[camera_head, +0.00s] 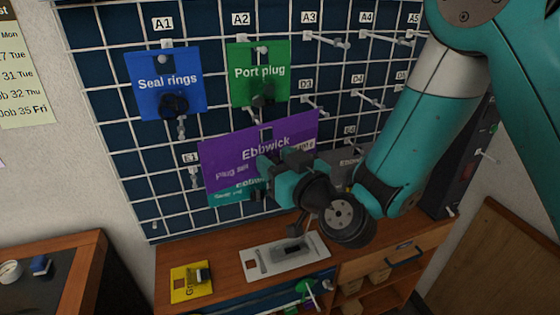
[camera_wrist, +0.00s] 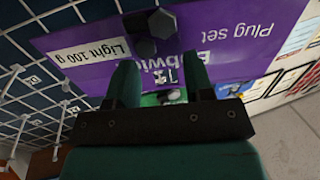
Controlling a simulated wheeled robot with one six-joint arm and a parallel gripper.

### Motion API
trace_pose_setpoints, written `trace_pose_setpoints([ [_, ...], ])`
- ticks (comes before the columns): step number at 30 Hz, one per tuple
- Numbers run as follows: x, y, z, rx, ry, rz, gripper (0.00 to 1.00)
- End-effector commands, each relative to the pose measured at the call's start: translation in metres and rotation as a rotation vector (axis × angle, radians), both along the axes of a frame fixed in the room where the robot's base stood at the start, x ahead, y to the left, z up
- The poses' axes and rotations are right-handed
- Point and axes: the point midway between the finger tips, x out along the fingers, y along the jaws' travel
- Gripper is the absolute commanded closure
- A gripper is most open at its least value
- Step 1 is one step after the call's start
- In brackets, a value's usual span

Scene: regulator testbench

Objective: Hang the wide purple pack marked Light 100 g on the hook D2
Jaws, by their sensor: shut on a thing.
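The wide purple pack (camera_head: 225,165) reads Ebbwick in the head view and hangs tilted in my gripper (camera_head: 277,168), in front of the pegboard. In the wrist view the pack (camera_wrist: 232,45) appears upside down, with Plug set and a white Light 100 g label. My gripper's fingers (camera_wrist: 160,78) are shut on it near its middle edge. Label D2 is not visible. A prong (camera_head: 254,116) shows just below the green Port plug pack (camera_head: 245,85), above the purple pack; I cannot read which hook it is.
A blue Seal rings pack (camera_head: 150,80) hangs under A1. A teal pack (camera_head: 232,196) is partly hidden behind the purple one. Bare prongs stand at A3 (camera_head: 328,40) and D3 (camera_head: 316,106). Below, the bench holds a yellow pack (camera_head: 180,290) and a grey plate (camera_head: 262,262).

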Motion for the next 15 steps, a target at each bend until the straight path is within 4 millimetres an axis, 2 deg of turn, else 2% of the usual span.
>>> trace_pose_setpoints([
  [15,0.032,0.01,0.0,0.002,0.0,0.001,0.78],
])
